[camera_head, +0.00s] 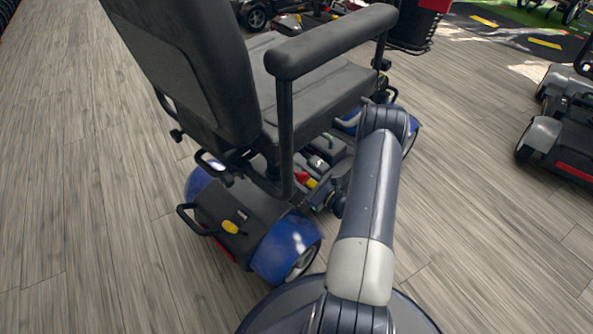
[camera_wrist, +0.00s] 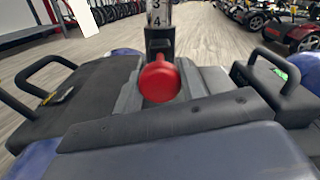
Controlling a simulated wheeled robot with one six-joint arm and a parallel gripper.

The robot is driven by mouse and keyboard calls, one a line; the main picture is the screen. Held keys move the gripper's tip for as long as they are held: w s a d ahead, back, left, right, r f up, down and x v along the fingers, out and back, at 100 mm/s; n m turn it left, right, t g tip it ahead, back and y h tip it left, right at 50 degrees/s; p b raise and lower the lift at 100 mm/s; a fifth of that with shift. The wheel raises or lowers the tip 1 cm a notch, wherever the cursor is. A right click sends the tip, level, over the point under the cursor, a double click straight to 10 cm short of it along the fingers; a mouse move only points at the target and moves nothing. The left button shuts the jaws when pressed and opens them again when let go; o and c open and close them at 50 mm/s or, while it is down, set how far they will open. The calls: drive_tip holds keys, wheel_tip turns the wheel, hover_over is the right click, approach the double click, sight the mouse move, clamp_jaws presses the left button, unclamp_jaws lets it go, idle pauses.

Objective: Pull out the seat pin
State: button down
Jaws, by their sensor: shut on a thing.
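The seat pin has a round red knob (camera_wrist: 160,82), seen in the middle of the wrist view. It sits in front of a dark upright holder below the numbered seat post (camera_wrist: 157,14). My gripper (camera_wrist: 160,92) comes in from the bottom of the wrist view, its grey jaws on either side of the knob and shut on it. The scooter seat (camera_head: 325,90) is above the post in the head view.
The blue-fendered scooter's rear cover (camera_head: 238,228) has a black loop handle and a yellow tab. The armrest (camera_head: 330,42) overhangs near my arm. Another scooter (camera_head: 565,130) stands at the right. Wooden floor (camera_head: 75,190) is clear at the left.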

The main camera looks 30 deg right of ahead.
drive_tip(key=shift+s+f, duration=0.1)
drive_tip(key=shift+s, duration=0.15)
drive_tip(key=c, duration=0.9)
unclamp_jaws()
drive_tip(key=p+v, duration=0.3)
drive_tip(key=v, duration=0.8)
drive_tip(key=shift+w, duration=0.1)
drive_tip(key=b+x, duration=0.3)
drive_tip(key=x, duration=0.7)
drive_tip(key=shift+w, duration=0.1)
drive_tip(key=shift+w+a, duration=0.15)
drive_tip(key=shift+w, duration=0.4)
drive_tip(key=shift+s, duration=0.15)
